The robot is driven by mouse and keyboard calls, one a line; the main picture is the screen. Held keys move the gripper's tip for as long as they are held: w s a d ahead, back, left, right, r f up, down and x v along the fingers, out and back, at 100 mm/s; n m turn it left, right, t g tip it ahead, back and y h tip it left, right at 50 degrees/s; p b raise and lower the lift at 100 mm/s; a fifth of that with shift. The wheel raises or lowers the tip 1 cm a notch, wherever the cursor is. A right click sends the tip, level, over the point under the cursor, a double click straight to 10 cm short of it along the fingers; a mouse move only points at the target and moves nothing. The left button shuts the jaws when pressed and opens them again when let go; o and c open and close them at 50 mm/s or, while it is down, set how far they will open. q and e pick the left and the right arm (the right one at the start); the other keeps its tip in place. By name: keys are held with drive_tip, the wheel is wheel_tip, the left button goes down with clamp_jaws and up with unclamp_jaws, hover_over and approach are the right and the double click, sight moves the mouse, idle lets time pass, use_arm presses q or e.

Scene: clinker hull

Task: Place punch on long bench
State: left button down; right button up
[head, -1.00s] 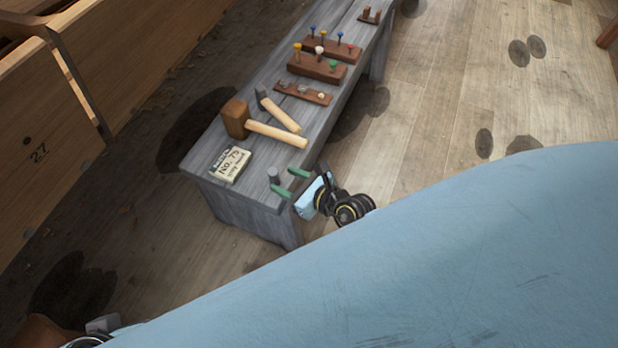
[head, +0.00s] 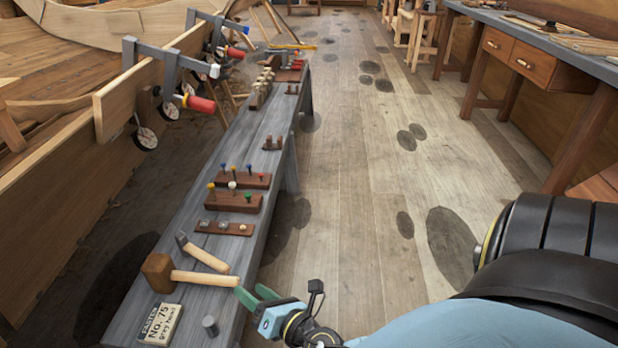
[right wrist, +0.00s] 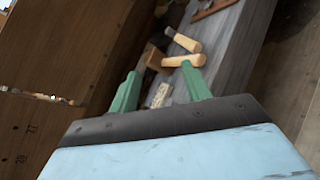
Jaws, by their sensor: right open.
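The punch (head: 210,325), a short grey cylinder, stands upright on the near end of the long grey bench (head: 265,200). My right gripper (head: 254,296) is open and empty, its green fingers above and to the right of the punch, apart from it. In the right wrist view the open fingers (right wrist: 160,92) have nothing between them; the bench (right wrist: 232,60) lies beyond, and I cannot make out the punch there. My left gripper is out of view.
Near the punch lie a "No. 75" box (head: 160,324), a wooden mallet (head: 158,272) and a hammer (head: 205,255). Farther along are racks with coloured pegs (head: 234,200). The planked hull with clamps (head: 200,103) is at left. Open floor (head: 350,190) lies to the right.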

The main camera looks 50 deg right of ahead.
drive_tip(key=s+d+f+m+g+h, duration=0.2)
drive_tip(key=s+d+m+g+h, duration=0.4)
drive_tip(key=m, duration=1.2)
drive_tip(key=s+a+f+m+g+y, duration=0.2)
drive_tip(key=s+a+m+g+y, duration=0.3)
drive_tip(key=s, duration=0.5)
drive_tip(key=m+g, duration=0.2)
drive_tip(key=m, duration=0.1)
drive_tip(key=shift+a+f, duration=0.15)
drive_tip(key=shift+a, duration=0.2)
